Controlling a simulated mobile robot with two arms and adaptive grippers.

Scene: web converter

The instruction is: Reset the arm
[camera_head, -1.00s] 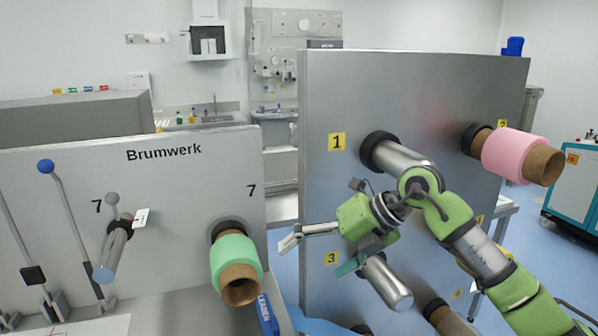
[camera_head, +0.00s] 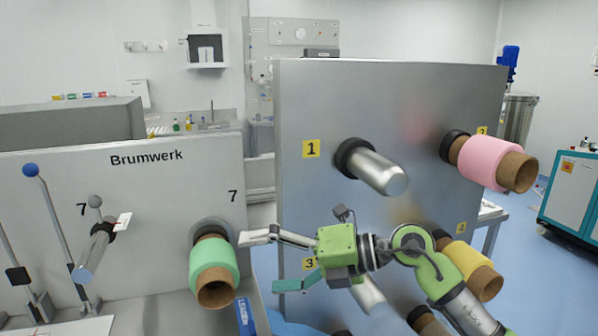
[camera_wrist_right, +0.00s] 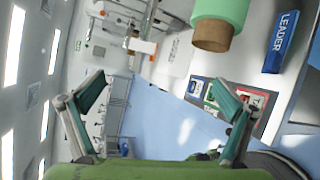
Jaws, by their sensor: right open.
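My right gripper (camera_head: 262,262) points left in the head view, its two fingers spread wide with nothing between them. It is in front of the grey panel (camera_head: 300,120), to the right of the green roll (camera_head: 213,262) and apart from it. My green right arm comes in from the lower right and hides part of the panel. In the right wrist view the open fingers (camera_wrist_right: 163,92) show with a clear gap, and the green roll (camera_wrist_right: 220,12) is at the top. My left gripper is not in view.
Bare spindle 1 (camera_head: 372,167) sticks out above my arm. A lower bare spindle (camera_head: 368,297) is close below my gripper. A pink roll (camera_head: 490,162) and a yellow roll (camera_head: 470,268) are on the right. Levers (camera_head: 60,235) stand at the left machine. A blue LEADER box (camera_head: 245,316) lies low.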

